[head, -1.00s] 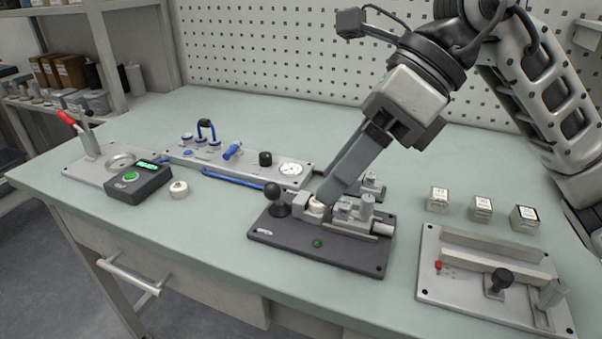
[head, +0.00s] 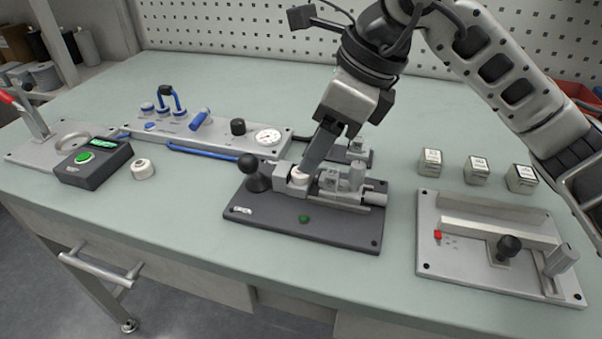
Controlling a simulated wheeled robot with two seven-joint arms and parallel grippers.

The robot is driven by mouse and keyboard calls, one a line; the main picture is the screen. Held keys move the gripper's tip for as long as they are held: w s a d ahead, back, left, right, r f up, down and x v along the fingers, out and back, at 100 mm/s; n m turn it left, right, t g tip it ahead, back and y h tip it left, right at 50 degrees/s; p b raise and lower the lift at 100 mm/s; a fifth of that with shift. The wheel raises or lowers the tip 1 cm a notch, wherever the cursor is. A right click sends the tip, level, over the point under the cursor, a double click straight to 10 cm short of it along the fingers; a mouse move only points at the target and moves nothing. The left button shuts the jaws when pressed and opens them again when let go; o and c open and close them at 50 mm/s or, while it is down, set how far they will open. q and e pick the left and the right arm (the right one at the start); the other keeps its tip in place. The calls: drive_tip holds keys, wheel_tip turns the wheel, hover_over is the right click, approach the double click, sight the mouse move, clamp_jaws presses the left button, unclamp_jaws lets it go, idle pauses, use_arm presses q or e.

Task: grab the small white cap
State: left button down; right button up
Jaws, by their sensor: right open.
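A small white cap (head: 298,179) sits in the clamp of the dark fixture plate (head: 270,226), between grey metal blocks. My right gripper (head: 308,167) reaches down at a slant from the upper right, its fingertips right at this cap. It is open, but its fingers overlap in this view and hide part of the cap. I cannot tell whether they touch it. A second small white round piece (head: 143,169), with a darker centre, lies alone on the table at the left. My left gripper is not in view.
A black box (head: 93,163) with a green button and display stands left of the loose piece. Behind is a grey panel (head: 220,141) with blue handles and a gauge. Several small metal cubes (head: 477,170) and another fixture (head: 448,263) are at the right.

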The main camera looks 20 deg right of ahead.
sight(301, 174)
drive_tip(key=x, duration=0.5)
drive_tip(key=shift+w+d, duration=0.15)
drive_tip(key=shift+d, duration=0.05)
drive_tip(key=c, duration=0.8)
drive_tip(key=shift+r, duration=0.1)
